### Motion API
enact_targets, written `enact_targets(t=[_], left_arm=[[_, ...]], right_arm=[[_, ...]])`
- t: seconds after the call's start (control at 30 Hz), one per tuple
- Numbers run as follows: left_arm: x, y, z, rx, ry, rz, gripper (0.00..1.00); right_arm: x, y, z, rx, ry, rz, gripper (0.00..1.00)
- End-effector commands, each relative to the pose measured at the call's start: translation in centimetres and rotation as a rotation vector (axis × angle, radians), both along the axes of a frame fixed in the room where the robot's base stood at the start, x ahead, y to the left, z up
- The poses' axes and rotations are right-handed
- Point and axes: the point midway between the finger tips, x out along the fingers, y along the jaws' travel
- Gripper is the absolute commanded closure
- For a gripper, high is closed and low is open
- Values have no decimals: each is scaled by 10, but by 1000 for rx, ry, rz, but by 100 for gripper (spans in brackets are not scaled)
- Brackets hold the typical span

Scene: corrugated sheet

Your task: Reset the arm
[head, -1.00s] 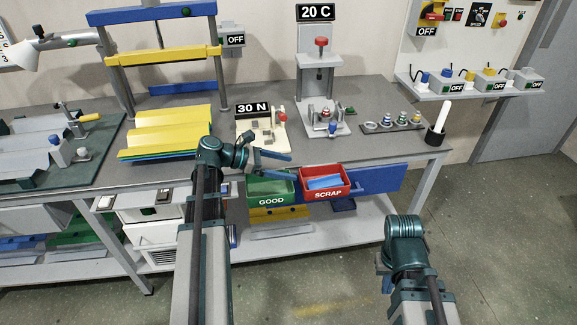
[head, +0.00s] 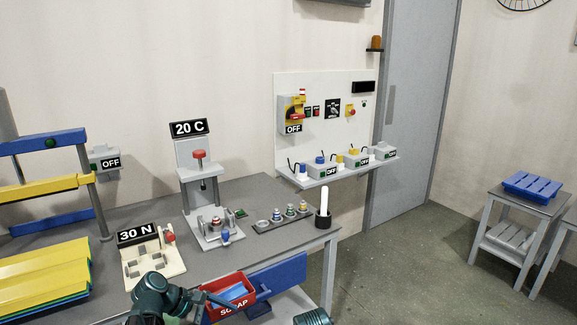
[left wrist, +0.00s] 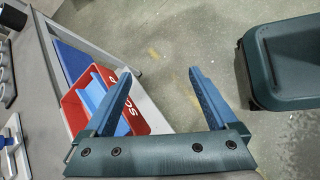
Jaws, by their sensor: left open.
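My left arm comes in at the bottom of the head view, with its gripper (head: 208,303) in front of the bench, beside the red SCRAP bin (head: 232,297). In the left wrist view my left gripper (left wrist: 158,90) is open, its two blue fingers apart with nothing between them. The SCRAP bin (left wrist: 90,100) with a blue piece inside lies to the left of the fingers. Only the top of my right arm shows at the bottom edge of the head view; its gripper is out of frame.
The grey bench (head: 265,195) carries a 30 N fixture (head: 150,262), a 20 C press (head: 205,195) and a black cup (head: 323,218). A switch shelf (head: 345,168) hangs on the wall. A stand with a blue tray (head: 533,187) is at right. Floor between is clear.

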Motion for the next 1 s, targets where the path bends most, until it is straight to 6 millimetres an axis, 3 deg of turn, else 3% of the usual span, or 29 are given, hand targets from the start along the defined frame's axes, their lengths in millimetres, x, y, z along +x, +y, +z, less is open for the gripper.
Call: enact_targets(t=[0.03,0.2,0.33,0.6,0.73,0.8,1.0], left_arm=[[-16,-28,-12,89,-37,-137,8],[-60,-79,-45,372,-174,-609,8],[-89,-101,-60,542,-265,-961,8],[-124,-118,-69,754,-376,-1498,8],[-136,-122,-68,828,-410,-1720,8],[-134,-121,-46,832,-409,-1725,8],[-133,-120,-5,830,-409,-1718,8]], right_arm=[[0,0,0,0,0,0,100],[0,0,0,0,0,0,100],[0,0,0,0,0,0,100],[0,0,0,0,0,0,100],[0,0,0,0,0,0,100],[0,0,22,0,0,0,100],[0,0,62,0,0,0,100]])
